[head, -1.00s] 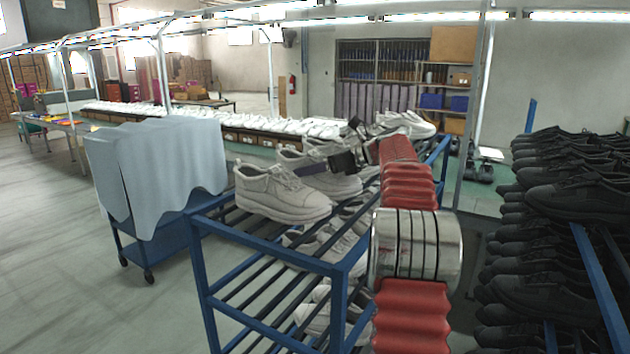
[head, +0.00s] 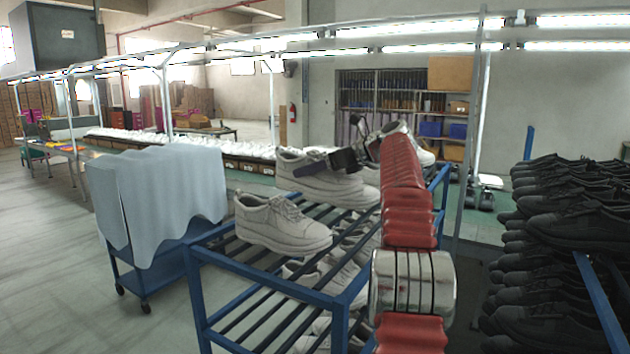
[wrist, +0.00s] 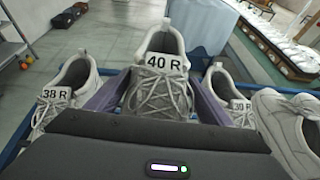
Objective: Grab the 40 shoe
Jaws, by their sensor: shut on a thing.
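The grey-white shoe labelled 40 R (wrist: 158,88) is in the middle of the wrist view, heel away from me and laces up. My gripper (wrist: 160,84) is shut on it, with a purple finger along each side. In the head view the held shoe (head: 300,172) is above the top of the blue rack, and my gripper (head: 318,166) partly covers it. A shoe labelled 38 R (wrist: 58,96) is to its left in the wrist view.
The blue rack (head: 262,290) has barred shelves with more pale shoes on lower levels. A cloth-covered blue cart (head: 160,195) stands left. Stacked black shoes (head: 560,230) stand close on the right. Open floor lies at the left front.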

